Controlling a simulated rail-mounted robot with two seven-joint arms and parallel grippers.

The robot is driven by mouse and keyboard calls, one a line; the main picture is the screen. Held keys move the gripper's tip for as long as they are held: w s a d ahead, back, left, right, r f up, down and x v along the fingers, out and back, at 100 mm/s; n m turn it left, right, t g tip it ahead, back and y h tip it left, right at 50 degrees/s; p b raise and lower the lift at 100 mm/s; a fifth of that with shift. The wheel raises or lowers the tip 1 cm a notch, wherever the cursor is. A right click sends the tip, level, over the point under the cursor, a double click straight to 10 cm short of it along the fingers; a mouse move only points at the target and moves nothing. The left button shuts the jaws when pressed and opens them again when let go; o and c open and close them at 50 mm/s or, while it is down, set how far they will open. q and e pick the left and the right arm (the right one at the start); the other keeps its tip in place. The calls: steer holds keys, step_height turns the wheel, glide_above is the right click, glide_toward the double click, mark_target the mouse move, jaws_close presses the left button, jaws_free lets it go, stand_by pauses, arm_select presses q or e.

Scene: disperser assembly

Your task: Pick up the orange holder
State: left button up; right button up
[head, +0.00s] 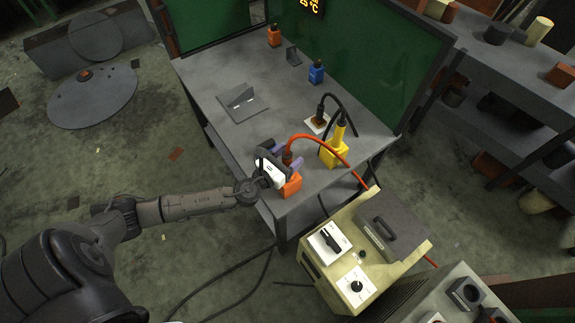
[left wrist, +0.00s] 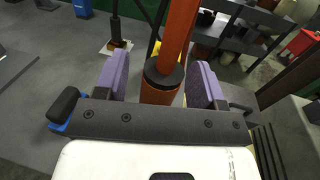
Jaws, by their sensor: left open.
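The orange holder (head: 291,184) stands at the near corner of the grey table, with an orange cable rising from its dark top and arching right. My left gripper (head: 282,160) is at this holder, its purple fingers apart and partly hiding it. In the left wrist view my left gripper (left wrist: 161,82) is open, with an orange cylindrical part (left wrist: 160,92) with a dark collar standing between the fingers. Gaps show on both sides of it. My right gripper is in neither view.
A yellow holder (head: 333,156) with a black cable stands close to the right. A blue item (head: 316,72) and another orange item (head: 274,37) stand farther back. A grey plate (head: 243,107) lies mid-table. A beige control box (head: 335,270) stands near the table's front right.

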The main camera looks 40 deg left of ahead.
arm_select(q)
steer(key=shift+w, duration=0.65)
